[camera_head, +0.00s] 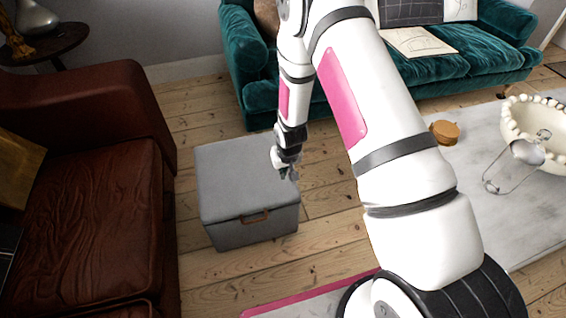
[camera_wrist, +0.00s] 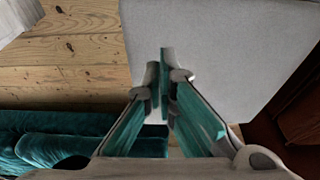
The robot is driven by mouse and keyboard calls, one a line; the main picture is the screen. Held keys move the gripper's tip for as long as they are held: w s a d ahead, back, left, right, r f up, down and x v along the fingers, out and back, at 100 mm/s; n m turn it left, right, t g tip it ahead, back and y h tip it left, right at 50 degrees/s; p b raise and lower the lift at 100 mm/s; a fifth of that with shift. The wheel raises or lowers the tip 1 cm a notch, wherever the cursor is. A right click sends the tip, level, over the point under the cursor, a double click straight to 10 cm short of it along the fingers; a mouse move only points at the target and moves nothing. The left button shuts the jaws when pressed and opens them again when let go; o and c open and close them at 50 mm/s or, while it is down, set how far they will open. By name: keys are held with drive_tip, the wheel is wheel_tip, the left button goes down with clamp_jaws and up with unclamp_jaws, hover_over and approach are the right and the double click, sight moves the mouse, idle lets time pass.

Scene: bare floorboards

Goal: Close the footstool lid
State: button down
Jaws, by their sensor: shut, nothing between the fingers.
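The lid also fills the upper middle of the wrist view (camera_wrist: 225,60). My gripper (camera_head: 290,172) is over the right edge of the lid, pointing down. In the wrist view my gripper (camera_wrist: 166,70) has its fingertips together, with nothing between them. I cannot tell whether it touches the lid.
A brown leather armchair (camera_head: 85,215) stands close on the left. A teal sofa (camera_head: 450,75) is behind. A pale table (camera_head: 495,215) with a beaded bowl (camera_head: 540,125) and a small wooden item (camera_head: 445,131) is at right. Bare floor (camera_head: 325,190) lies right of the footstool.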

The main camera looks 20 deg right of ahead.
sight(286, 202)
drive_tip(key=s+f+b, duration=0.1)
drive_tip(key=f, duration=0.2)
drive_tip(key=s+f+b, duration=0.1)
drive_tip(key=f+b, duration=0.1)
drive_tip(key=f, duration=0.2)
drive_tip(key=s+f+b, duration=0.2)
drive_tip(key=f, duration=0.2)
drive_tip(key=shift+f, duration=0.1)
